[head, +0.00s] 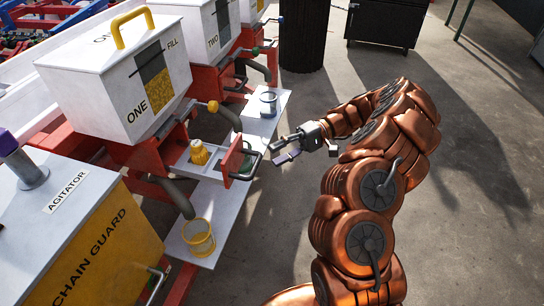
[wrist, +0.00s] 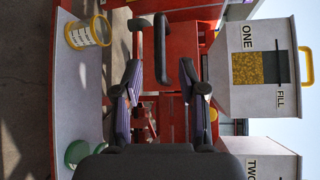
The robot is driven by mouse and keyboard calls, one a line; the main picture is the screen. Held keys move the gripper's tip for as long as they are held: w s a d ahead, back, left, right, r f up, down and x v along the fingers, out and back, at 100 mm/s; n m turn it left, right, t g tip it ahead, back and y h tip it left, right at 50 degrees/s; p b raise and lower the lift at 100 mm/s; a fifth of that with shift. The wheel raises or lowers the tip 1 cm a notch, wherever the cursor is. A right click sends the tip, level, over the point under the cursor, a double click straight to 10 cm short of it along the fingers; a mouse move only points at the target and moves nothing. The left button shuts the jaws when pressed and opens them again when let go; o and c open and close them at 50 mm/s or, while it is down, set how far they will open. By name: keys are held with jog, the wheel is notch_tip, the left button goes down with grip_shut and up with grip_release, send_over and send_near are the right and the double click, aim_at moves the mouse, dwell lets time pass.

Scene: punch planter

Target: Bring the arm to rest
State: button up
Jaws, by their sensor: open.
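My copper-coloured arm (head: 365,195) is bent and reaches left over the floor toward the machine. My gripper (head: 279,152) is open with nothing between its fingers in the head view. It is just right of a black handle (head: 251,167) on the red mechanism of hopper ONE. In the wrist view, my gripper (wrist: 160,72) shows two dark, purplish fingers spread apart. The black handle (wrist: 162,48) appears beyond and between the fingertips in that sideways view; no grip on it shows.
Hopper ONE (head: 108,88) and hopper TWO (head: 205,32) stand at left. A yellow cup (head: 199,238) and a bluish cup (head: 268,103) sit on the white shelf (head: 220,205). A yellow item (head: 199,152) is in a tray. Open floor (head: 470,230) lies right of my arm.

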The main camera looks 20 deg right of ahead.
dwell(0.5)
jog(key=s+a+r+n+g+h+p, duration=0.1)
jog(key=s+a+r+h+p, duration=0.1)
jog(key=s+a+r+p, duration=0.45)
jog(key=s+a+r+n+g+h+p, duration=0.1)
jog(key=s+a+r+h+p, duration=0.15)
jog(key=r, duration=0.65)
jog(key=s+a+r+n+g+h+p, duration=0.1)
jog(key=s+a+r+h+p, duration=0.3)
jog(key=r, duration=0.3)
jog(key=s+d+r+m+t+h+p, duration=0.1)
jog(key=s+d+r+t+h+p, duration=0.1)
jog(key=s+d+r+p, duration=0.3)
jog(key=s+d+r+m+t+h+p, duration=0.2)
jog(key=s+d+r+h+p, duration=0.3)
jog(key=s+p, duration=0.4)
jog(key=s, duration=0.3)
jog(key=shift+s+r+p, duration=0.25)
jog(key=shift+r+p, duration=0.15)
